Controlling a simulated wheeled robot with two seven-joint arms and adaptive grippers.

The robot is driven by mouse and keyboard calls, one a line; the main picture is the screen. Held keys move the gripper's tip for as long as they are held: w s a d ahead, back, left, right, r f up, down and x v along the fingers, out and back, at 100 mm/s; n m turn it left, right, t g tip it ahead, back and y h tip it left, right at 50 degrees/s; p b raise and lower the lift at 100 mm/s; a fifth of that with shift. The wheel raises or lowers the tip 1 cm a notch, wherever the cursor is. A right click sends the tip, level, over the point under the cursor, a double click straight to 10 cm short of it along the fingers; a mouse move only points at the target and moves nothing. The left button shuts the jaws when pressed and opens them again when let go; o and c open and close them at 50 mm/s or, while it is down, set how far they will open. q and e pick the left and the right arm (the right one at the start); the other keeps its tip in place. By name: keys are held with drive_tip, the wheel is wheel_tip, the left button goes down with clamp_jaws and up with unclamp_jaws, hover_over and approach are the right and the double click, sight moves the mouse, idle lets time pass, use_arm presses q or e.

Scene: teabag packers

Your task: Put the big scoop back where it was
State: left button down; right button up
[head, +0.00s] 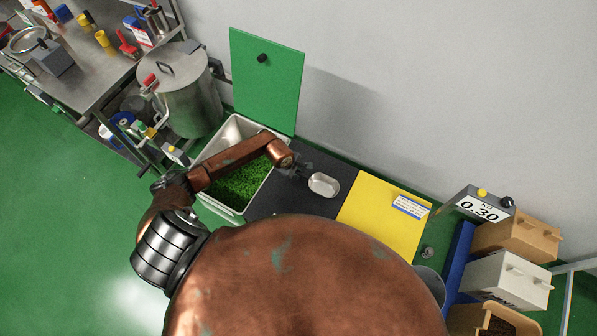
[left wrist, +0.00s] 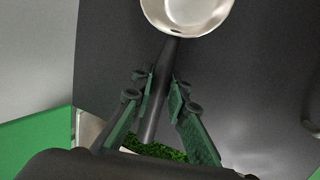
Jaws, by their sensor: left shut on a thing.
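The big scoop, with a shiny metal bowl (head: 323,184) and a dark handle, is over the black mat (head: 270,208). My left gripper (head: 298,168) is shut on its handle. In the left wrist view the gripper's green-padded fingers (left wrist: 163,105) stand on both sides of the handle (left wrist: 155,112), and the scoop's bowl (left wrist: 187,12) points away from them. I cannot tell whether the scoop touches the mat. My right gripper is not in view.
A pale tub (head: 211,203) of green leaves stands left of the mat, partly behind my arm. A green board (head: 268,85) stands upright behind it. A yellow mat (head: 375,215) lies to the right. A scale display (head: 482,209) and several boxes (head: 508,280) are farther right.

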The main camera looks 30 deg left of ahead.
use_arm(q)
drive_tip(key=c, duration=2.3)
unclamp_jaws()
drive_tip(key=shift+f, duration=0.2)
drive_tip(key=shift+c, duration=0.2)
drive_tip(key=o, duration=0.5)
drive_tip(key=shift+c, duration=0.2)
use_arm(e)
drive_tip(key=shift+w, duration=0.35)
use_arm(q)
drive_tip(key=shift+r, duration=0.2)
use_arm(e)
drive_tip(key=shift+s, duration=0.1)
use_arm(q)
drive_tip(key=shift+s+a+r, duration=0.1)
drive_tip(key=shift+r, duration=0.25)
drive_tip(key=b+v, duration=0.2)
drive_tip(key=v, duration=0.9)
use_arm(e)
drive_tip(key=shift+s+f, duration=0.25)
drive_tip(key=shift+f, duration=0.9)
use_arm(q)
drive_tip(key=shift+r, duration=0.1)
